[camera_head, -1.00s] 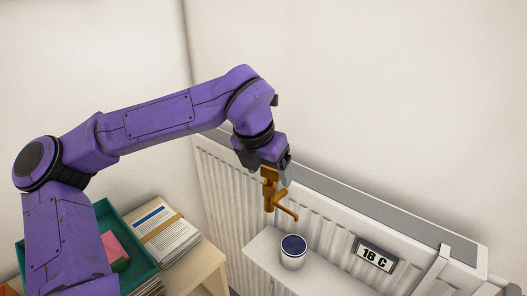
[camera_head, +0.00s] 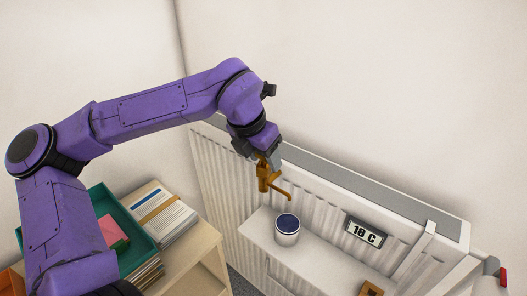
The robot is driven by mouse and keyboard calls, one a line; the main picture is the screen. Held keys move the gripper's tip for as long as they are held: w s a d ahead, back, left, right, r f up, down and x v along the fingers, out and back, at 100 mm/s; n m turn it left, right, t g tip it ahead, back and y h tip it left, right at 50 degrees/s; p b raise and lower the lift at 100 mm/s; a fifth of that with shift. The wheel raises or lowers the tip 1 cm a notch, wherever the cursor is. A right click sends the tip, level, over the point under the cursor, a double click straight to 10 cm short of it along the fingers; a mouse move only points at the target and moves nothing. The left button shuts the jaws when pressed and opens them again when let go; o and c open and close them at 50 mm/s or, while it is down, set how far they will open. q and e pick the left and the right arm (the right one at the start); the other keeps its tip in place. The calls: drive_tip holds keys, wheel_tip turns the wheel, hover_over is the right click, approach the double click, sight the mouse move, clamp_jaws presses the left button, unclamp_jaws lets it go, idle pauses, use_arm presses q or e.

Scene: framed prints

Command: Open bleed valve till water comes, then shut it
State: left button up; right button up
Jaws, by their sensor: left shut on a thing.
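The brass bleed valve (camera_head: 264,180) sits near the top of the white radiator (camera_head: 217,168), with its spout angled down to the right. My left gripper (camera_head: 262,158) is shut on the top of the valve; its fingers partly hide the valve's upper part. A white cup (camera_head: 286,233) with a dark blue inside stands on the white shelf below the spout. I cannot make out water at the spout. My right gripper is not in view.
An 18 C display (camera_head: 366,232) is on the radiator front. At the left, a green tray (camera_head: 135,227) and a paper stack (camera_head: 162,219) are on a wooden shelf unit. A small wooden object (camera_head: 371,289) shows at the bottom edge.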

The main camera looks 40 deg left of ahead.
use_arm(q)
drive_tip(key=shift+r+m+h+p, duration=0.15)
drive_tip(key=shift+m+h+p, duration=0.55)
drive_tip(key=shift+m+p, duration=0.9)
drive_tip(key=o, duration=1.1)
drive_tip(key=b+v, duration=0.2)
drive_tip(key=v, duration=0.8)
drive_tip(key=shift+r, duration=0.15)
drive_tip(key=shift+s+a, duration=0.1)
